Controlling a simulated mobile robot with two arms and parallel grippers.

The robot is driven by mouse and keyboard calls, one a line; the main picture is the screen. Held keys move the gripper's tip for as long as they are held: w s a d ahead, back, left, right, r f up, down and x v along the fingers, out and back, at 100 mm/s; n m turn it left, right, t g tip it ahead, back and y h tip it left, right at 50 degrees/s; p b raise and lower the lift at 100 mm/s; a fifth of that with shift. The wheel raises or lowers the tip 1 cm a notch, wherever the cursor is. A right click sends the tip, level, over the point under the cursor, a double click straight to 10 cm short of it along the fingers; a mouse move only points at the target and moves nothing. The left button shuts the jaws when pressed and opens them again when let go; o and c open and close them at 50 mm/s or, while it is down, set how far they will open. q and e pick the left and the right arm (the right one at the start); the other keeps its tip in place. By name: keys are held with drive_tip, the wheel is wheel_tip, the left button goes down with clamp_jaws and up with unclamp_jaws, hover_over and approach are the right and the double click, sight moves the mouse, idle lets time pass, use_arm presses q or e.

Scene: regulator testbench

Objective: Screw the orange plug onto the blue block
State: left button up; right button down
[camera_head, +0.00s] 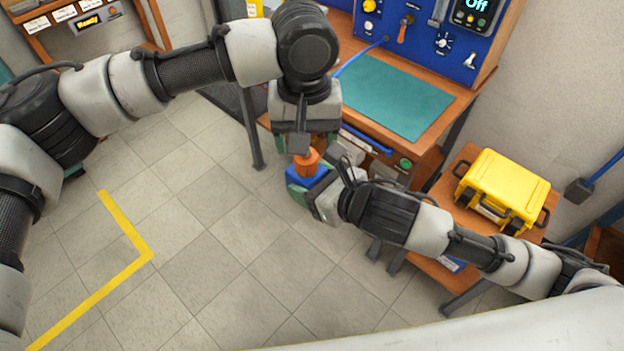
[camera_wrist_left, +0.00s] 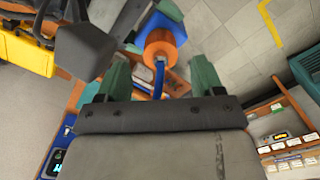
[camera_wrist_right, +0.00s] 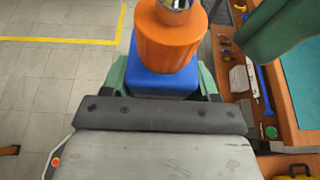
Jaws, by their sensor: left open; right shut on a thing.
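My right gripper (camera_head: 309,188) is shut on the blue block (camera_head: 303,173) and holds it up over the floor. The right wrist view shows the blue block (camera_wrist_right: 160,83) between its green fingers. The orange plug (camera_head: 307,161) sits upright at the block's top; how far it is threaded cannot be seen. In the right wrist view the orange plug (camera_wrist_right: 168,42) has a metal piece on top. My left gripper (camera_head: 308,146) points down just above the plug. In the left wrist view its fingers (camera_wrist_left: 162,72) are apart, with the orange plug (camera_wrist_left: 165,46) beyond the gap.
A workbench with a teal mat (camera_head: 398,92) and a blue control panel (camera_head: 425,28) stands behind the grippers. A yellow case (camera_head: 503,188) sits on a low wooden table (camera_head: 447,185) at right. The tiled floor at left is clear, marked by a yellow line (camera_head: 125,225).

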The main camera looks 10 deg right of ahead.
use_arm(q)
drive_tip(key=shift+o, duration=0.4)
drive_tip(key=o, duration=0.5)
wheel_tip(320, 180, up, 12)
drive_tip(key=shift+f, duration=0.1)
